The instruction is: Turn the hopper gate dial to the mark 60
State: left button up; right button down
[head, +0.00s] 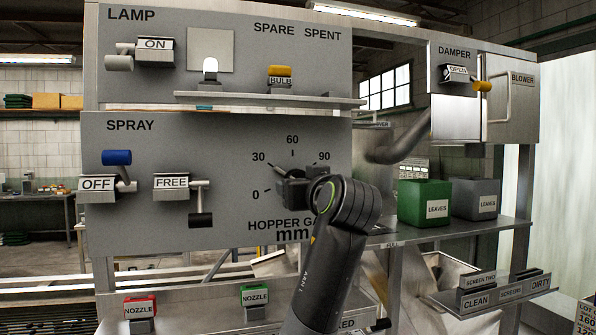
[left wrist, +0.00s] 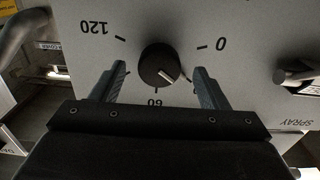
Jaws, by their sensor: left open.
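The hopper gate dial (left wrist: 158,62) is a round black knob with a white pointer line on a grey panel. In the left wrist view, upside down, the pointer points to about the 30 mark, whose number is hidden behind a finger. The 60 (left wrist: 155,103) label shows below the knob. My left gripper (left wrist: 160,70) is open, with one finger on each side of the knob and gaps between. In the head view my left gripper (head: 292,187) covers most of the dial; the 60 mark (head: 292,140) is clear above it. My right gripper is not in view.
The spray lever (head: 119,159) and the FREE lever (head: 198,187) stick out of the panel left of the dial. A lamp shelf (head: 270,99) juts out above it. A green leaves bin (head: 412,203) stands on a shelf to the right.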

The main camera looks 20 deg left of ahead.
pick_arm(q)
jog(key=p+x, duration=0.1)
jog(key=x, duration=0.2)
jog(key=shift+w+a, duration=0.2)
jog(key=shift+w, duration=0.1)
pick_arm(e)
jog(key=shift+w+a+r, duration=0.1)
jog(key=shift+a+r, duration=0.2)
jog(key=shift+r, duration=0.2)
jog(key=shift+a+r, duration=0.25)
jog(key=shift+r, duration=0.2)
pick_arm(q)
jog(key=shift+d, duration=0.1)
jog(key=shift+c, duration=0.6)
jog(key=c, duration=0.9)
jog(key=shift+o, duration=0.2)
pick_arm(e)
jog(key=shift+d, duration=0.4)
